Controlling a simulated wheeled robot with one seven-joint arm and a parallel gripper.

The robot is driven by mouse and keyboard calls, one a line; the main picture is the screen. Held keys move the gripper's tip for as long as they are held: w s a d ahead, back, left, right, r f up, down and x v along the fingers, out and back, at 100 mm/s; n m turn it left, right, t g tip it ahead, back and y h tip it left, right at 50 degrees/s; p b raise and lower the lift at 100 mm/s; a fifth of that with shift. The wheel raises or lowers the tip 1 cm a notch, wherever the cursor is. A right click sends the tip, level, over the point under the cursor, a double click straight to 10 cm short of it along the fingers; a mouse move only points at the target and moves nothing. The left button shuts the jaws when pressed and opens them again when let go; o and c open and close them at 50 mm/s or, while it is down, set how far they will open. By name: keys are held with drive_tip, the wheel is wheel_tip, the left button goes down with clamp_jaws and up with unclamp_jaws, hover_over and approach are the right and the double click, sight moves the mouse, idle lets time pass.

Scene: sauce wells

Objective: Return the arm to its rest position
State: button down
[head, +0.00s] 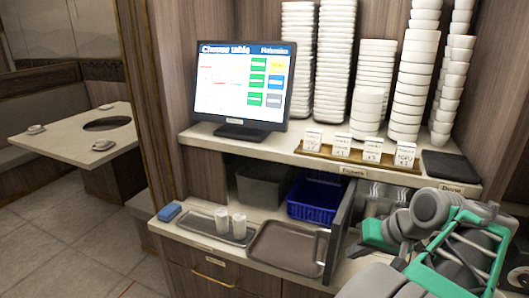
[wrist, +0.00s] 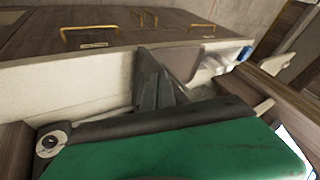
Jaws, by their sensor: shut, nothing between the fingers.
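My arm (head: 455,240), grey and green, is folded at the right of the head view, over the right end of the lower counter. My gripper (wrist: 158,78) shows in the wrist view as dark fingers beyond a large green housing. The fingers are together with nothing held. In the wrist view they reach over the pale counter (wrist: 85,95), near the brown tray (wrist: 180,62).
A dark upright panel (head: 340,225) stands close left of my arm. A blue basket (head: 315,197), a brown tray (head: 270,248) and a grey tray (head: 200,227) with two white cups lie left of it. Above are a shelf with stacked bowls, small label blocks (head: 372,150) and a screen (head: 243,82).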

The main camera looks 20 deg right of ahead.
drive_tip(key=w+a+f+n+g, duration=0.1)
drive_tip(key=w+a, duration=0.2)
drive_tip(key=a, duration=0.2)
drive_tip(key=w+a+f+n, duration=0.1)
drive_tip(key=w+a, duration=0.2)
drive_tip(key=a, duration=0.2)
drive_tip(key=s+a+f+n, duration=0.2)
drive_tip(key=a, duration=0.6)
drive_tip(key=s+a+f+n+g+h, duration=0.1)
drive_tip(key=s+a+f+n, duration=0.1)
drive_tip(key=a, duration=0.7)
